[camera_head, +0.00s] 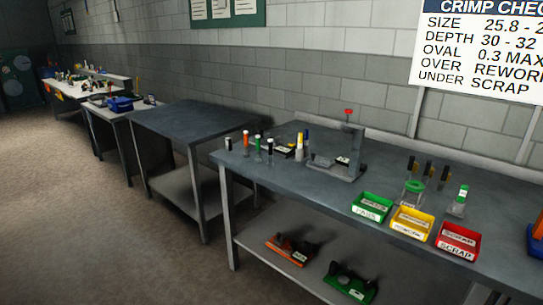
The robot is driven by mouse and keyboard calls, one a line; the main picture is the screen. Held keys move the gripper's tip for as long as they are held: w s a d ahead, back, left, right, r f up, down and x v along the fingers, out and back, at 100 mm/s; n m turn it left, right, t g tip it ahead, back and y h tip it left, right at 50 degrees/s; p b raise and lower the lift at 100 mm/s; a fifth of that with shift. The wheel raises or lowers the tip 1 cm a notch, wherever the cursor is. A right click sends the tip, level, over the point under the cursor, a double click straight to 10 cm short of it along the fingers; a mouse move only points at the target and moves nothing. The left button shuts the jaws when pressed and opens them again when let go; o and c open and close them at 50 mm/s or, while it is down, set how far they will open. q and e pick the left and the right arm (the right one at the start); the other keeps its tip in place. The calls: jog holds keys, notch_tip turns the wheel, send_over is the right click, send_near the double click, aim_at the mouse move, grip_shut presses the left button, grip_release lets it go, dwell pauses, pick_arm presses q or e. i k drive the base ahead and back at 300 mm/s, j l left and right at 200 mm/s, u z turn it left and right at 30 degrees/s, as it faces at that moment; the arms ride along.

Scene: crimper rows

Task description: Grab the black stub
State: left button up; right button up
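A short black stub (228,144) stands upright at the far left corner of the near grey workbench (330,185). Close to its right stand similar small upright pieces: one with an orange top (246,138), one with a green top (258,143) and a dark one with a pale top (270,149). They are small in the head view, so I cannot tell whether the corner piece is black all over. Neither of my grippers is in view.
A grey stand with a red knob (348,112) is mid-bench. Green (373,221), yellow (398,231) and red (447,251) bins line the front edge. Orange (290,259) and green (350,294) tools lie on the lower shelf. An empty table (192,121) stands left; floor there is clear.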

aim_at(270, 164)
jog(key=i+j+z, duration=0.15)
jog(key=i+j, duration=0.15)
jog(key=i+j+z, duration=0.1)
jog(key=i+j, duration=0.3)
jog(key=i+j+z, duration=0.15)
jog(key=i+j, duration=0.2)
jog(key=i+j+z, duration=0.1)
jog(key=i+j, duration=0.2)
jog(key=j, duration=0.15)
jog(key=i+j+z, duration=0.15)
jog(key=i+j, duration=0.15)
jog(key=j, duration=0.15)
jog(key=i+j+z, duration=0.1)
jog(key=i+j, duration=0.15)
jog(key=j, duration=0.25)
